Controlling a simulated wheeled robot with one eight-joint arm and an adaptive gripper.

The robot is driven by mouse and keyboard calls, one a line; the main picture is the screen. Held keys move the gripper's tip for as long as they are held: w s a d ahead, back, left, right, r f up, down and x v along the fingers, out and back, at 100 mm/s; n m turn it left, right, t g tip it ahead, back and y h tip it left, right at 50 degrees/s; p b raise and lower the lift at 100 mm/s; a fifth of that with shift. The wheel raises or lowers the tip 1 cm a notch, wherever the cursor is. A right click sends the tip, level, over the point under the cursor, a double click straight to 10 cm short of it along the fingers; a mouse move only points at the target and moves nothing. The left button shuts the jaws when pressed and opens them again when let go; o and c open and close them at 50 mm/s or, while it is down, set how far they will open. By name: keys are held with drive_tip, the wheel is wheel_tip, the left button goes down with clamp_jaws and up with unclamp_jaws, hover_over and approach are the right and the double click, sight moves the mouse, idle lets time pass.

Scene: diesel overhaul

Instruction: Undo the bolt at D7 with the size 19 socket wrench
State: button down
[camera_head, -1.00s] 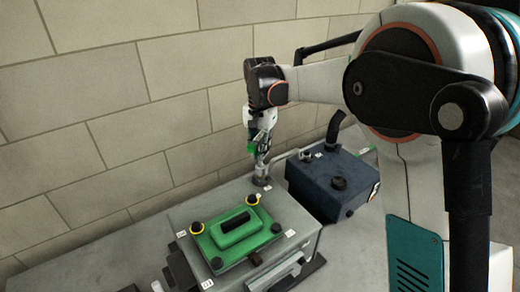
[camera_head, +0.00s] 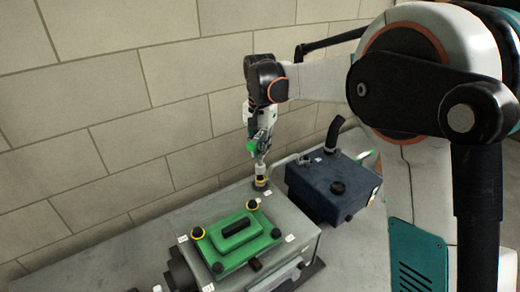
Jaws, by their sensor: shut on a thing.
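My gripper (camera_head: 260,158) points down behind the green-topped housing, near the wall. It is shut on a slim upright tool, probably the socket wrench (camera_head: 260,171); its size marking cannot be read. A yellow band shows low on the tool. The tool's lower end meets or stands just above a dark round piece (camera_head: 261,186) on the grey surface; I cannot tell if they touch. The bolt itself is hidden or too small to tell. Small white labels, such as one (camera_head: 290,238) beside the green cover, are too small to read, so D7 cannot be picked out.
A green cover (camera_head: 228,256) with a raised handle and several dark knobs, some yellow-ringed, sits on a grey housing (camera_head: 296,252) in front. A dark blue box (camera_head: 318,197) with a black pipe (camera_head: 334,130) stands right of my gripper. A block wall (camera_head: 110,105) rises close behind.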

sight(261, 135)
drive_tip(key=shift+r, duration=0.4)
drive_tip(key=shift+r+p, duration=1.95)
drive_tip(key=shift+r, duration=1.1)
drive_tip(key=shift+s+f, duration=0.1)
drive_tip(key=shift+s+d, duration=0.15)
drive_tip(key=shift+s, duration=0.15)
drive_tip(key=s+d, duration=0.1)
drive_tip(key=s, duration=0.5)
drive_tip(key=shift+d+b, duration=0.3)
drive_tip(key=shift+d, duration=0.05)
